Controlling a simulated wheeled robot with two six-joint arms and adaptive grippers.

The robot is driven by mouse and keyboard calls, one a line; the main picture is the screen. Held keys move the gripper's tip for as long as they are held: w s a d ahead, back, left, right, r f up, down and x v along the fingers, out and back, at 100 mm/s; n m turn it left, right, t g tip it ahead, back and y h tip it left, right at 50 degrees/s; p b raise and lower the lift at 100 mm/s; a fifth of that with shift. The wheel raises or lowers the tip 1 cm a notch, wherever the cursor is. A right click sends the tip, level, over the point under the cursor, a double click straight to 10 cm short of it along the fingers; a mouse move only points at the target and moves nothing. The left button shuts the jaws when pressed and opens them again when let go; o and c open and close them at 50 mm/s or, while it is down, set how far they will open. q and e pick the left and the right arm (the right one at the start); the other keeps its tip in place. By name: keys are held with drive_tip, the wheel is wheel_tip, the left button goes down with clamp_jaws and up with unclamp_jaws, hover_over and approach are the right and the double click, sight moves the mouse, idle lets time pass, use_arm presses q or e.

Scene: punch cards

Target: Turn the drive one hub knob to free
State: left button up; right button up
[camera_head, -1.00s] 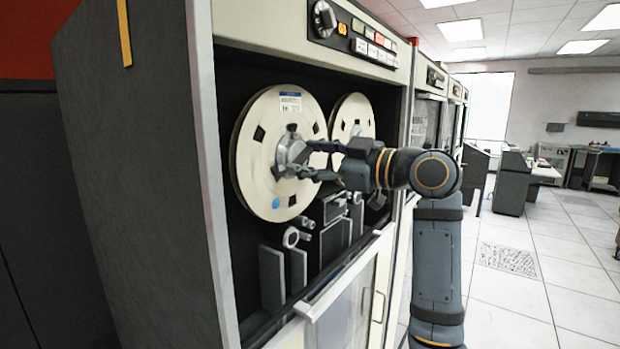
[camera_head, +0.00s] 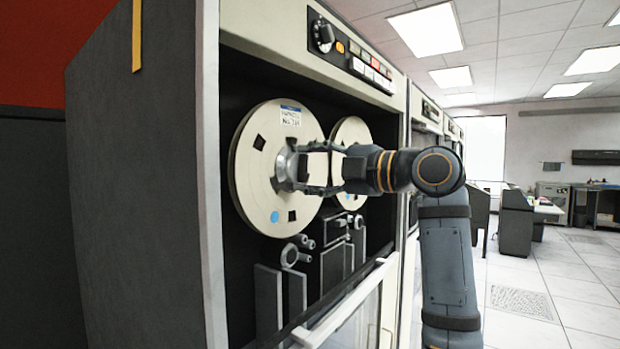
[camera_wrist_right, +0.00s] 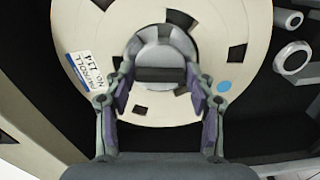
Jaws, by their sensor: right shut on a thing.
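The drive one hub knob (camera_head: 283,164) is a silver-grey hub at the centre of the left cream tape reel (camera_head: 262,205). My right gripper (camera_head: 303,168) reaches it from the right, its fingers shut on the knob. In the right wrist view, the round silver knob (camera_wrist_right: 160,48) has a dark bar across its near side, with the fingertips of my right gripper (camera_wrist_right: 160,82) on either side of it. The reel carries a white and blue label and a blue dot. My left gripper is not in view.
A second reel (camera_head: 350,133) sits just behind my gripper to the right. Below are tape guides and rollers (camera_head: 292,255) and a pale ledge (camera_head: 345,303). A control panel (camera_head: 350,50) is above. Open tiled floor lies to the right.

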drive_tip(key=shift+f+n+b, duration=0.1)
drive_tip(key=shift+n+b, duration=0.2)
drive_tip(key=shift+n, duration=0.5)
drive_tip(key=o, duration=1.1)
drive_tip(key=shift+c, duration=0.2)
drive_tip(key=shift+d, duration=0.15)
drive_tip(key=v, duration=1.1)
drive_tip(key=shift+s+d, duration=0.25)
drive_tip(key=shift+d, duration=0.05)
